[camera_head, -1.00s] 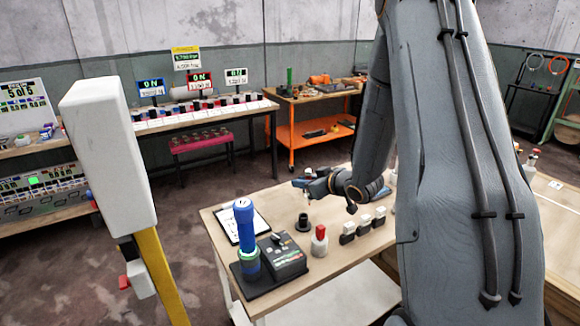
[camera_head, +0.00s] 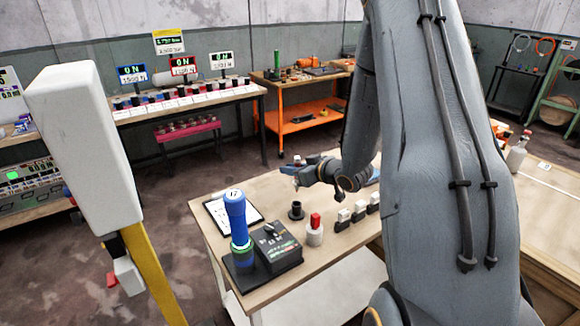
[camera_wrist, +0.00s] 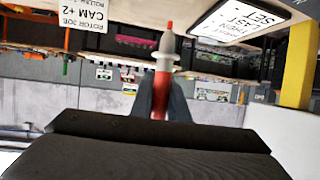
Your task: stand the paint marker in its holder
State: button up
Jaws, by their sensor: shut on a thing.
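The paint marker (camera_wrist: 166,62) has a grey collar, a red body and a small red tip. In the wrist view it stands between the two dark fingers of my gripper (camera_wrist: 160,95), which is shut on it, with the tip pointing to the top of the picture. In the head view my gripper (camera_head: 297,172) is raised near the far edge of the bench, beyond a small dark cup (camera_head: 296,211) that looks like the holder. The cup stands upright, apart from the gripper. The marker is too small to make out clearly there.
On the bench (camera_head: 310,262), a red-capped white bottle (camera_head: 314,233) stands near the cup. Several small black-and-white blocks (camera_head: 358,212) are to its right. A blue cylinder (camera_head: 237,222), a black device (camera_head: 275,247) and a clipboard (camera_head: 218,207) are at left.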

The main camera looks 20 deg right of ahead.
jog(key=shift+f+b, duration=2.25)
jog(key=shift+f, duration=2)
jog(key=shift+f, duration=0.2)
jog(key=o, duration=0.9)
jog(key=shift+c, duration=0.2)
